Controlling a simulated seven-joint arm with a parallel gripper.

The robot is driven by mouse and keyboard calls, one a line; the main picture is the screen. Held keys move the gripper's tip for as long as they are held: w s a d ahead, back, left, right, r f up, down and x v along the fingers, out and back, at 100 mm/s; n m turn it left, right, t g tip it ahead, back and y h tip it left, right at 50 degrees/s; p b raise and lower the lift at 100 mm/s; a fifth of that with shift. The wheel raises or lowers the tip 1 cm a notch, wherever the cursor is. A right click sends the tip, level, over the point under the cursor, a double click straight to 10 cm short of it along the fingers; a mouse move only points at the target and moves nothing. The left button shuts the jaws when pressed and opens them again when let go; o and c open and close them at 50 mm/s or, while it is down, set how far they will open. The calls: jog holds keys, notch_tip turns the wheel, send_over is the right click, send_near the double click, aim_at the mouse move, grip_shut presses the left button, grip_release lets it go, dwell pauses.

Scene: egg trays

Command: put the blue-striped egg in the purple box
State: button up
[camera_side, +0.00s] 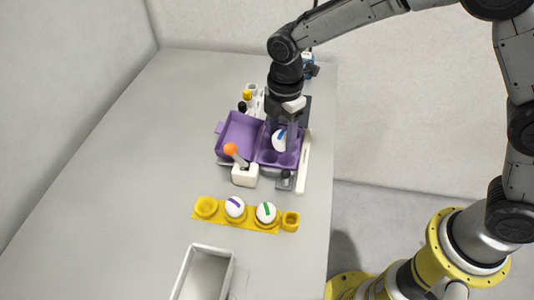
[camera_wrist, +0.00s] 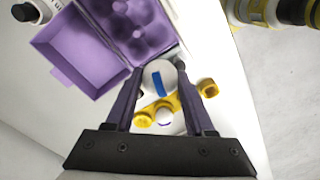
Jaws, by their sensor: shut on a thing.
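The blue-striped egg (camera_side: 279,140) is white with a blue stripe; it also shows in the wrist view (camera_wrist: 157,80). My gripper (camera_side: 287,131) is shut on it, with one finger on each side in the wrist view (camera_wrist: 157,73). The purple box (camera_side: 240,133) stands with its lid open to the left and its cupped half on the right. In the side view the egg overlaps the cupped half. I cannot tell how high it is above the cups. The wrist view shows empty cups in the box (camera_wrist: 79,50).
A yellow holder (camera_side: 250,223) in front carries a purple-striped egg (camera_side: 235,207) and a green-striped egg (camera_side: 266,212). An orange-knobbed lever (camera_side: 244,175) stands close before the box. A white bin (camera_side: 205,272) is nearest. Small items (camera_side: 248,97) crowd behind the box. The table's left is clear.

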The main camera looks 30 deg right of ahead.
jog(key=shift+m, duration=0.4)
jog(key=shift+w+d+f, duration=0.2)
jog(key=shift+d+f, duration=0.3)
jog(key=shift+f, duration=0.75)
jog(key=shift+w+d+f, duration=0.15)
jog(key=shift+d+f, duration=0.35)
jog(key=shift+f, duration=0.75)
jog(key=shift+w+d+f, duration=0.2)
jog(key=shift+d+f, duration=0.3)
jog(key=shift+f, duration=0.75)
jog(key=shift+f, duration=0.4)
jog(key=o, duration=0.9)
jog(key=shift+r, duration=0.1)
notch_tip(320, 180, up, 14)
jog(key=shift+f, duration=0.15)
